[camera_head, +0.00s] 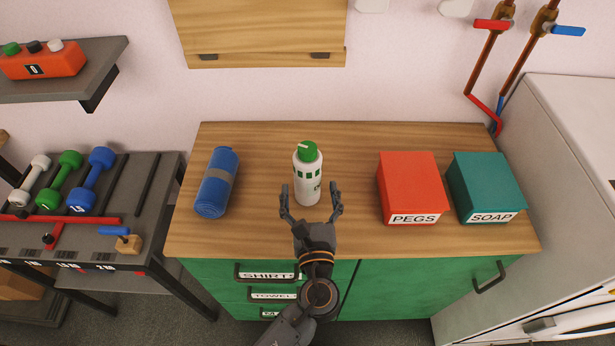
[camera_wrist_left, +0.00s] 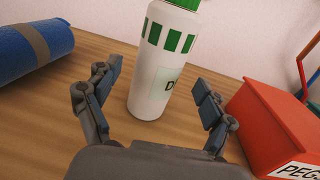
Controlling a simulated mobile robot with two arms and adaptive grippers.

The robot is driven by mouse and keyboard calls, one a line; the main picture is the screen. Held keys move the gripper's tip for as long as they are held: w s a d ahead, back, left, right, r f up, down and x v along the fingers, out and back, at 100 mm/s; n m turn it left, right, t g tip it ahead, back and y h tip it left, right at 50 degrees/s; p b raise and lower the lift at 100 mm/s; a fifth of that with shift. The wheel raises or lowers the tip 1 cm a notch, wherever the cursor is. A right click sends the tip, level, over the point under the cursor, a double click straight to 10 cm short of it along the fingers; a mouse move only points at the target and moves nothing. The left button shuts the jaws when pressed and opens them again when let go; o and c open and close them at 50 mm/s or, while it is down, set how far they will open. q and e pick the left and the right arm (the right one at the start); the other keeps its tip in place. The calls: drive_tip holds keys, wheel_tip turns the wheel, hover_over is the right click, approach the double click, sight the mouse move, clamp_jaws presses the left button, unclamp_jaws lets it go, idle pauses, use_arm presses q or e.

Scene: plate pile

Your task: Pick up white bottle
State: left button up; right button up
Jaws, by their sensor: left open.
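The white bottle (camera_head: 308,184) stands upright on the wooden counter top, with a green cap and green marks on its side. My left gripper (camera_head: 311,198) is open in front of the bottle, with its fingers spread to either side of the bottle's lower part. In the left wrist view the bottle (camera_wrist_left: 163,70) stands between and just beyond the two fingers (camera_wrist_left: 157,92). No finger visibly touches it. My right gripper is in neither view.
A blue roll (camera_head: 216,184) lies left of the bottle. A red PEGS box (camera_head: 409,184) and a teal SOAP box (camera_head: 487,184) stand to the right. The counter top (camera_head: 262,225) is bare between them.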

sight(309, 175)
use_arm(q)
drive_tip(key=w, duration=0.2)
drive_tip(key=w+p, duration=0.1)
drive_tip(key=shift+w+a+r, duration=0.1)
drive_tip(key=shift+w+a, duration=0.15)
drive_tip(key=shift+w, duration=0.35)
clamp_jaws()
drive_tip(key=shift+r+p, duration=0.75)
drive_tip(key=shift+r, duration=0.05)
wheel_tip(309, 175, up, 3)
drive_tip(key=p, duration=0.2)
drive_tip(key=shift+f+p, duration=0.15)
drive_tip(key=shift+p, duration=0.25)
drive_tip(key=s+r+p, duration=0.8)
drive_tip(key=s+p, duration=0.1)
drive_tip(key=s, duration=0.5)
drive_tip(key=shift+r+p, duration=0.4)
